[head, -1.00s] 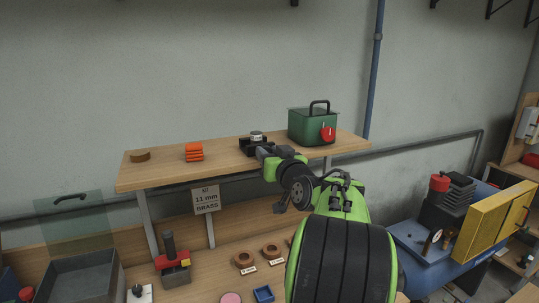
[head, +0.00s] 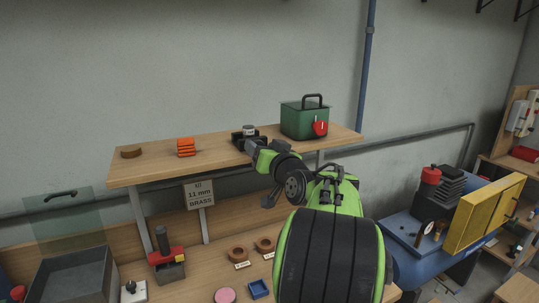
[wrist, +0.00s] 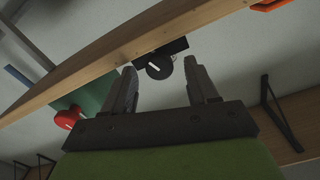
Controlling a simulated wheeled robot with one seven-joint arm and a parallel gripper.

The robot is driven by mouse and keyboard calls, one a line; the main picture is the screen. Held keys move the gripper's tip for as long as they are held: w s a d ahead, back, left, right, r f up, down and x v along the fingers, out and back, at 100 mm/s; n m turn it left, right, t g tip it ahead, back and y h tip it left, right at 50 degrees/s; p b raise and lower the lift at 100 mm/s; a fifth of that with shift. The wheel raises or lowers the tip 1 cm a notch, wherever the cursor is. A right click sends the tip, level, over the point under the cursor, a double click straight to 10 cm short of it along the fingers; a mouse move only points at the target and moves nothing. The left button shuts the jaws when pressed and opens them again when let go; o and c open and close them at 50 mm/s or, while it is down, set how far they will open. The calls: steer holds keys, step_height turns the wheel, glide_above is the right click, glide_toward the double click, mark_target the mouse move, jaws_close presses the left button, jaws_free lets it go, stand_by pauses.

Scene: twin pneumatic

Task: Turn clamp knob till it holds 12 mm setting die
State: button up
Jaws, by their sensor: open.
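A small dark clamp (head: 238,135) sits on the raised wooden shelf, with a pale round top. In the wrist view, its black body (wrist: 178,47) shows at the shelf edge, with a round black knob (wrist: 159,69) bearing a white mark. My gripper (head: 252,148) is at the shelf's front edge, close in front of the clamp. In the wrist view, my gripper's two fingers (wrist: 165,78) are spread, and the knob appears between their tips, nearer the left finger. Contact cannot be told. I cannot make out a 12 mm setting die.
The shelf (head: 210,151) also holds a green case (head: 300,120) with a red tag, orange blocks (head: 186,148) and a brown disc (head: 131,152). Brown rings (head: 238,254) lie on the bench.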

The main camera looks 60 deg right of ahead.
steer(key=b+v, duration=0.2)
steer(key=v, duration=1.3)
steer(key=shift+s+b, duration=0.15)
steer(key=shift+b, duration=0.2)
steer(key=w+d+n+p, duration=0.3)
steer(key=w+d+p, duration=0.5)
steer(key=w+p, duration=0.4)
steer(key=shift+w, duration=1.2)
steer(key=shift+d, duration=0.15)
steer(key=shift+c, duration=0.2)
